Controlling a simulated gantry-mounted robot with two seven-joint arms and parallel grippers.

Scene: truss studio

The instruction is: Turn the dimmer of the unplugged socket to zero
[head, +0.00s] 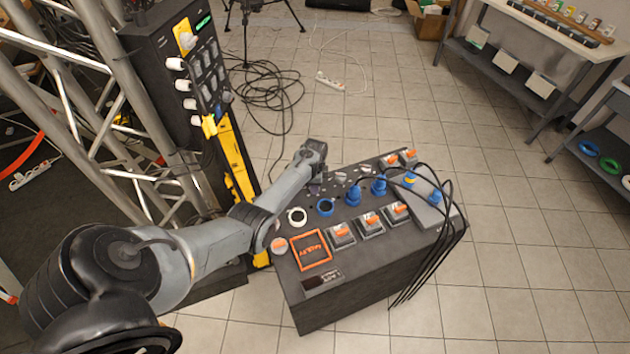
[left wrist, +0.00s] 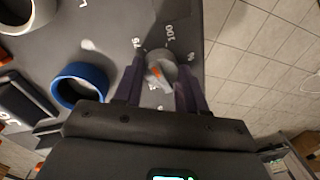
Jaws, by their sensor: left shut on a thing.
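A grey dimmer knob (left wrist: 160,66) with an orange pointer mark stands on the dark box top, with printed numbers such as 100 and 75 around it. My left gripper (left wrist: 158,82) is shut on this knob, one finger on each side. In the head view my left gripper (head: 316,186) reaches down to the back left of the box, and its wrist hides the knob. An empty blue socket ring (head: 325,207) lies just in front of it; it also shows left of the fingers in the left wrist view (left wrist: 80,86). Which number the pointer marks is hard to read.
The dark box (head: 350,290) carries a white ring (head: 297,217), blue plugs (head: 353,196) with cables, orange switches (head: 341,233) and an orange-framed plate (head: 311,250). A yellow and black cabinet (head: 225,150) stands close on the left.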

